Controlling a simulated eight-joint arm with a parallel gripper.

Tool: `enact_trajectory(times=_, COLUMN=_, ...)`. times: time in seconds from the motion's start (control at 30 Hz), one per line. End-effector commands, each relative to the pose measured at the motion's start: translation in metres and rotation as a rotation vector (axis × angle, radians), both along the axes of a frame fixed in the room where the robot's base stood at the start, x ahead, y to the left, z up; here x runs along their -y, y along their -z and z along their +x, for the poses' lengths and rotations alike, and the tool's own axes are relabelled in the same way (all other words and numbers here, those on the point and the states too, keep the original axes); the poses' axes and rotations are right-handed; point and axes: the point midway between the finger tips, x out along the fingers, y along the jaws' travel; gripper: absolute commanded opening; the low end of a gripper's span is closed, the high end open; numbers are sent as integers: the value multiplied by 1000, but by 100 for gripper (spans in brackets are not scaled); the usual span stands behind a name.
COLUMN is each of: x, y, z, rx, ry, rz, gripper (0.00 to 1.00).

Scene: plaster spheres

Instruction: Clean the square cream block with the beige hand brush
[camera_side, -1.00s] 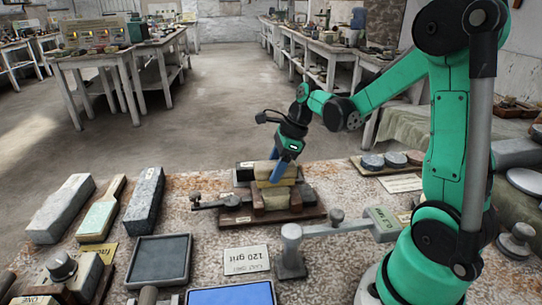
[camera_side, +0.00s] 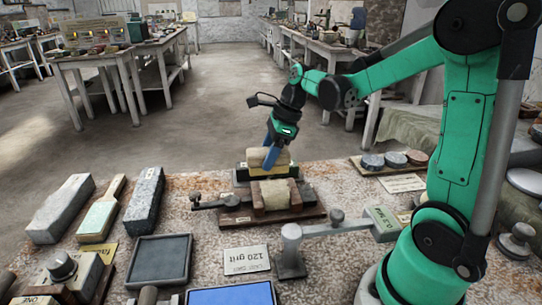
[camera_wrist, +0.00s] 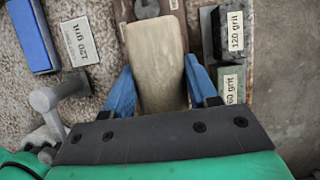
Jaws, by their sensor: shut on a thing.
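The cream block (camera_side: 274,194) sits between the brown jaws of a low clamp (camera_side: 246,211) in the side view. My gripper (camera_side: 269,161) is shut on the beige hand brush (camera_side: 281,158), above and a little behind the cream block, apart from it in the picture. In the wrist view the brush (camera_wrist: 156,62) lies between the blue fingers of my gripper (camera_wrist: 157,76) and stretches forward from them. The brush hides most of what is under it there, so the cream block is not clearly seen in that view. The brush's underside is hidden.
A dark 120 grit block (camera_wrist: 232,30) and a greenish 60 grit block (camera_wrist: 231,84) lie beside the brush in the wrist view. A post with a horizontal arm (camera_side: 291,250) stands in front of the clamp. A grey tray (camera_side: 160,261) and long stones (camera_side: 145,200) lie to the left.

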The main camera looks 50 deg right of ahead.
Motion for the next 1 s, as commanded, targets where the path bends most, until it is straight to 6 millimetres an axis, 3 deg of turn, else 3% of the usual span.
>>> enact_trajectory(times=0.17, x=0, y=-4, z=0, rx=0, ry=0, rz=0, gripper=10)
enact_trajectory(times=0.5, x=0, y=-38, z=0, rx=0, ry=0, rz=0, gripper=10)
enact_trajectory(times=1.0, x=0, y=-40, z=0, rx=0, ry=0, rz=0, gripper=10)
